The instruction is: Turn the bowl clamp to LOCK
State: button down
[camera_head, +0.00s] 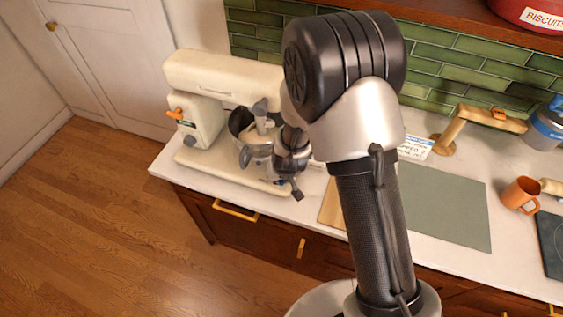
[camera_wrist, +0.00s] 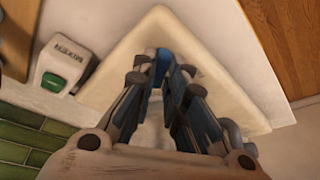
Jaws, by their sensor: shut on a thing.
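The cream stand mixer (camera_head: 210,75) stands at the left end of the counter. Its steel bowl (camera_head: 240,122) sits under the mixer head, partly hidden by my gripper and arm. My gripper (camera_head: 280,182) is low at the front right of the bowl, over the mixer base (camera_head: 220,168). In the wrist view, my gripper (camera_wrist: 165,70) points down at the pale base (camera_wrist: 215,85). Its fingers are closed around a blue piece, which appears to be the bowl clamp (camera_wrist: 163,58). Most of the clamp is hidden between the fingers. Its lock marking cannot be seen.
An orange lever (camera_head: 174,114) is on the mixer's left side. A grey-green mat (camera_head: 445,205) and an orange mug (camera_head: 521,194) are to the right. A small box with a green button (camera_wrist: 54,82) lies near the base. The wooden floor is clear at the left.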

jog(key=m+p, duration=0.1)
jog(key=p, duration=0.3)
jog(key=shift+a+r+h, duration=0.1)
jog(key=shift+r+h, duration=0.2)
jog(key=shift+r, duration=0.05)
jog(key=m+h+p, duration=0.1)
jog(key=m+p, duration=0.2)
jog(key=p, duration=0.4)
jog(key=shift+w+a+m, duration=0.1)
jog(key=shift+a+m, duration=0.05)
jog(key=shift+m, duration=0.15)
jog(key=m+h+p, duration=0.1)
jog(key=p, duration=0.2)
jog(key=shift+f+m, duration=0.2)
jog(key=shift+m, duration=0.2)
jog(key=c, duration=1.6)
grip_release()
jog(key=shift+f, duration=0.1)
